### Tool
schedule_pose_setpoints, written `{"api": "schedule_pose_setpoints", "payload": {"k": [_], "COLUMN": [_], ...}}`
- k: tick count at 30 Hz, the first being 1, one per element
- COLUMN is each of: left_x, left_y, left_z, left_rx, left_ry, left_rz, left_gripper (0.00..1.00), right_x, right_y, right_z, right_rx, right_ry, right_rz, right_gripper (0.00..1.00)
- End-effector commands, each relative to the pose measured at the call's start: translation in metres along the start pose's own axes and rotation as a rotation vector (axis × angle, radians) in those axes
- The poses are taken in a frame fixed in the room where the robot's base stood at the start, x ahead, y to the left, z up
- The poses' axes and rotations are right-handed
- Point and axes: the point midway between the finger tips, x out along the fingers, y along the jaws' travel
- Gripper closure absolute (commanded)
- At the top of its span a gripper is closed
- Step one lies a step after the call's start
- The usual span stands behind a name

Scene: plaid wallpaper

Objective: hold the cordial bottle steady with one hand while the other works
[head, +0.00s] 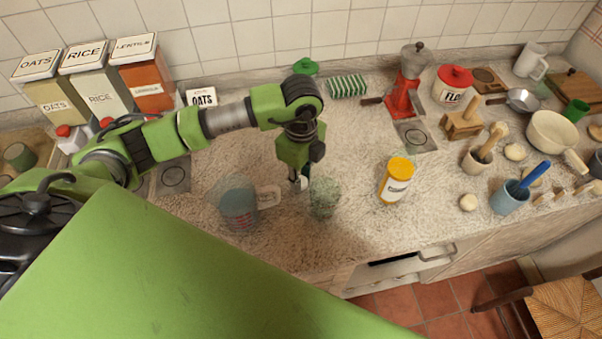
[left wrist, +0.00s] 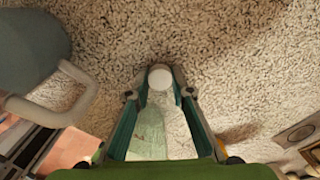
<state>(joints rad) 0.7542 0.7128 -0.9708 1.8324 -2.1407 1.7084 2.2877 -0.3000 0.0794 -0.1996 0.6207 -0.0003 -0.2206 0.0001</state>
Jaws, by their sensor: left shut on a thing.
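A clear, greenish bottle, which I take for the cordial bottle (head: 323,197), stands on the counter near its front edge. In the left wrist view the bottle (left wrist: 150,130) shows between the fingers, with a round white cap (left wrist: 160,77) at the fingertips. My left gripper (head: 301,182) reaches down from above at the bottle's left side in the head view. It is shut on the bottle; the left wrist view (left wrist: 160,92) shows a finger on either side of the cap. The exact contact is partly hidden. My right gripper is out of view.
A bluish measuring jug (head: 238,205) stands close on the left, its handle toward my gripper. A yellow-capped jar (head: 396,181) stands to the right. The counter between bottle and jar is clear.

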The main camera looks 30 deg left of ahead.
Motion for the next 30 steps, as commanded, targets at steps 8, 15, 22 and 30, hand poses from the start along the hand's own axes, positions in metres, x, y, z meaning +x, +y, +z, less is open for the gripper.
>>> {"api": "schedule_pose_setpoints", "payload": {"k": [8,15,22,30], "left_x": [0.005,0.003,-0.001,-0.043], "left_y": [0.000,0.000,0.000,-0.002], "left_z": [0.000,0.000,0.000,0.000], "left_rx": [0.000,0.000,-0.001,0.000], "left_ry": [0.001,0.001,0.000,0.001], "left_rz": [0.000,0.000,-0.001,-0.008], "left_gripper": [1.00,0.62,0.62,0.62], "right_x": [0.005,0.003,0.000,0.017], "right_y": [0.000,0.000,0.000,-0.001], "right_z": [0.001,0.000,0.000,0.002], "right_rx": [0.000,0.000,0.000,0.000], "right_ry": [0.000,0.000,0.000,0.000], "right_rz": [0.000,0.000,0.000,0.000], "right_gripper": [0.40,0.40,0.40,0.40]}}
